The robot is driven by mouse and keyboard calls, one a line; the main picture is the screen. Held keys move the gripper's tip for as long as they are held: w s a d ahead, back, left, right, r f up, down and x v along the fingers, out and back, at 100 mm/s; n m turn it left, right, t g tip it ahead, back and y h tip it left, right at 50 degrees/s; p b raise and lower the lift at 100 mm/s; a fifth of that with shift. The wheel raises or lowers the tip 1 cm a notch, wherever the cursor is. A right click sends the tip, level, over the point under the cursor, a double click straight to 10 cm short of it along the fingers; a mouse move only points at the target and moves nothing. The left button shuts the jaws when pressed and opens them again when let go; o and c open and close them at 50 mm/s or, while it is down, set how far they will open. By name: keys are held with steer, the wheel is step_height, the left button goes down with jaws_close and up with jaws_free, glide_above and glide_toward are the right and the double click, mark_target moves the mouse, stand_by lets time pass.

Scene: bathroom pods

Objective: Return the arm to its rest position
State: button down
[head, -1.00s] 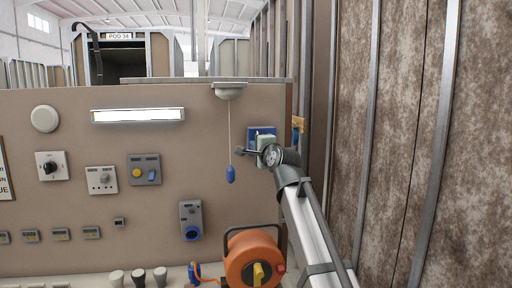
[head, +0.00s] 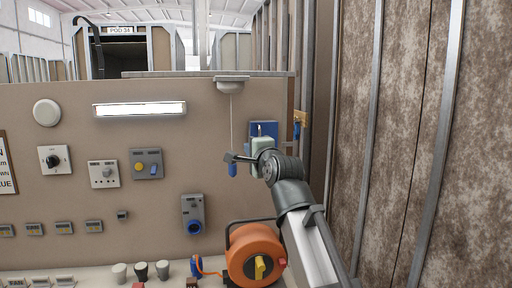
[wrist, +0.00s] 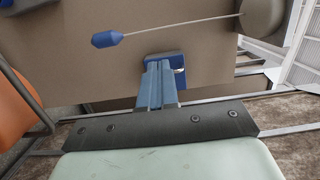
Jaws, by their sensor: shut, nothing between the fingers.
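My gripper (wrist: 161,75) shows in the wrist view with its two blue-grey fingers together and nothing between them. In the head view my arm reaches up from the lower right. The pale green hand is in front of the wall panel's right part, and the fingers are hidden there. Behind the hand is a blue wall plate (head: 257,129); the fingers point towards a blue fitting (wrist: 166,57) in the wrist view. A pull cord with a blue handle (head: 232,171) hangs just left of the hand. The handle also shows in the wrist view (wrist: 107,39), apart from the fingers.
An orange cable reel (head: 254,252) stands close to the left of my forearm. A brown mottled wall (head: 410,140) with metal studs rises on the right. The beige panel (head: 120,195) carries several switches and sockets, with a lit lamp (head: 140,109) above.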

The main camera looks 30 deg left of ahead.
steer(key=shift+s+d, duration=0.1)
steer(key=shift+s, duration=0.35)
steer(key=shift+f, duration=0.1)
